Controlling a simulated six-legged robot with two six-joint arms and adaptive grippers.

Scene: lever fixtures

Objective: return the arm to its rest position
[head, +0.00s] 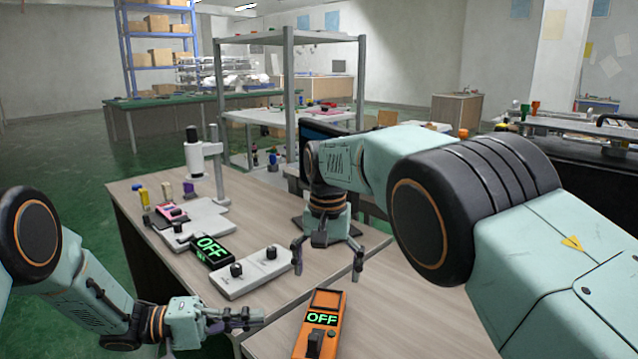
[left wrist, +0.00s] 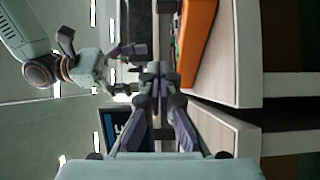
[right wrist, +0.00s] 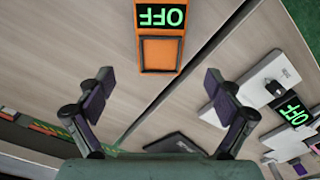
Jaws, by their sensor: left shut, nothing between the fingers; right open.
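My right gripper (head: 328,262) hangs open and empty above the table, behind the orange switch box. In the right wrist view its fingers (right wrist: 158,82) are spread apart, with the orange box (right wrist: 160,55) beyond them. My left gripper (head: 240,318) is low at the table's front edge, left of the orange box (head: 320,322). In the left wrist view its fingers (left wrist: 156,72) are together with nothing between them, and the orange box (left wrist: 196,40) is at upper right. The orange box has a green OFF display and a dark lever at its near end.
A white fixture with dark knobs (head: 250,272) and a black OFF display (head: 212,250) stand on the left table (head: 135,208). A microscope-like stand (head: 205,160) and small coloured items are behind them. A grey shelf frame (head: 290,90) stands further back. Bare tabletop lies around the orange box.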

